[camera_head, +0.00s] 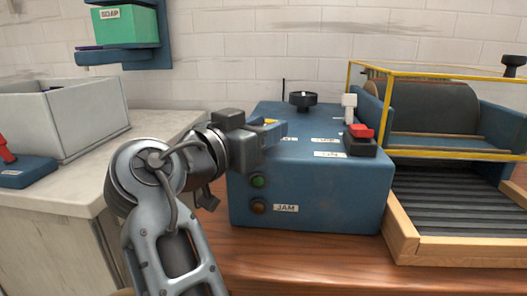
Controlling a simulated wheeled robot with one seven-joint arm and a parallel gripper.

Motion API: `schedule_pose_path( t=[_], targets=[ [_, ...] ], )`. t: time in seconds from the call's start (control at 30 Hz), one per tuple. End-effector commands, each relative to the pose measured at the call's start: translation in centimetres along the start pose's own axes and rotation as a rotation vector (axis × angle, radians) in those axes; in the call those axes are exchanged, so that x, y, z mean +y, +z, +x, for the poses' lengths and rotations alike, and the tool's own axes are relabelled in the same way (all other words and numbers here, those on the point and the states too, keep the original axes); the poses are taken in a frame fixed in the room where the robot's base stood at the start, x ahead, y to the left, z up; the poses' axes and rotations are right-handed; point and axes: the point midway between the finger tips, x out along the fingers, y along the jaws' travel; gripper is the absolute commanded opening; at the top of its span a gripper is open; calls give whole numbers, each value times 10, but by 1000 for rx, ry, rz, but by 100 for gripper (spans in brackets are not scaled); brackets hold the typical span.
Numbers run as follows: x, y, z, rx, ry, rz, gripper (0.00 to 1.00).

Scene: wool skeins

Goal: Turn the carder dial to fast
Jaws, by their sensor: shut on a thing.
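The blue carder control box (310,205) stands on the wooden bench. A round black knob (303,99) is on its top at the back; I cannot read a setting on it. My gripper (277,131) is at the left part of the box top, in front of and left of the black knob and apart from it in the picture. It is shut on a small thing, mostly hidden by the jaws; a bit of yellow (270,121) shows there. I cannot tell whether this is the dial. Small white labels on the top are partly covered or too small to read.
A white-topped lever (349,106) and a red button (360,131) stand on the box's right side. Green (258,181) and amber (258,207) lamps are on its front. The yellow-framed carder drum (435,105) is at right. A grey bin (62,115) stands on the left counter.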

Motion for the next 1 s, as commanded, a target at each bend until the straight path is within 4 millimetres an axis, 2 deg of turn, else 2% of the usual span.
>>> schedule_pose_path(
  t=[0.53, 1.0],
  targets=[
    [0, -5, 2, 7, 478, 4, 10],
    [0, -5, 2, 7, 659, 5, 10]
  ],
)
